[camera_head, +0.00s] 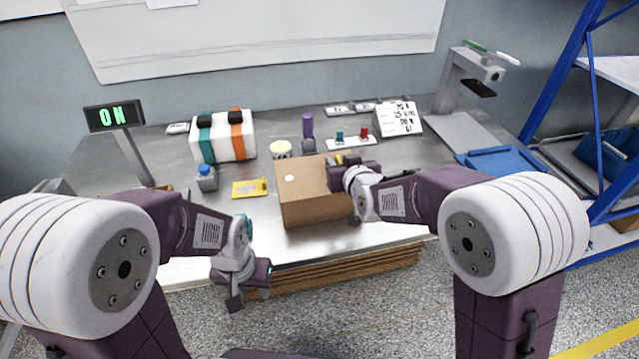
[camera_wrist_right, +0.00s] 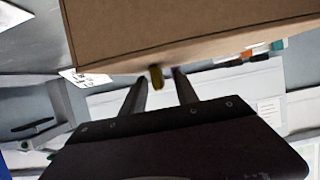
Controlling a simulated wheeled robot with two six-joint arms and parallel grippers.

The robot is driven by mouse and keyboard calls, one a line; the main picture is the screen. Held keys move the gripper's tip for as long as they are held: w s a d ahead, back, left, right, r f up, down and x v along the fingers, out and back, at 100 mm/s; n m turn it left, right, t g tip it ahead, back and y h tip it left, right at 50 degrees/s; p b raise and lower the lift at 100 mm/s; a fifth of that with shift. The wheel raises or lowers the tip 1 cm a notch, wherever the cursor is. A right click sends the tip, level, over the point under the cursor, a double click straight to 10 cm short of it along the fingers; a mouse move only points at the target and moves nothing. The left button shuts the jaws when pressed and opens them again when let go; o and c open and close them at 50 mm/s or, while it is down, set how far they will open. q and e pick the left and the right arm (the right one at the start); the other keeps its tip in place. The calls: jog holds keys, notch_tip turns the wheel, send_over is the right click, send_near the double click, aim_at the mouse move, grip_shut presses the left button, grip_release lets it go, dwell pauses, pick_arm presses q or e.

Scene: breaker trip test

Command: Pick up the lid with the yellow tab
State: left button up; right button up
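A brown cardboard box (camera_head: 318,208) stands near the front of the table, its flat top (camera_head: 300,178) appearing to be the lid. A small yellow tab (camera_head: 339,159) shows at its back right edge, beside my right gripper. In the right wrist view the cardboard (camera_wrist_right: 190,30) fills the top, and the yellow tab (camera_wrist_right: 157,78) hangs between the two fingers of my right gripper (camera_wrist_right: 160,80). The fingers are apart, with gaps on both sides of the tab. My left gripper (camera_head: 250,297) hangs empty in front of the table edge, its fingers apart.
A yellow plate (camera_head: 250,188) and a blue-capped container (camera_head: 206,178) lie left of the box. A blue tray (camera_head: 500,161) is at the right.

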grip_shut()
dwell(1.3)
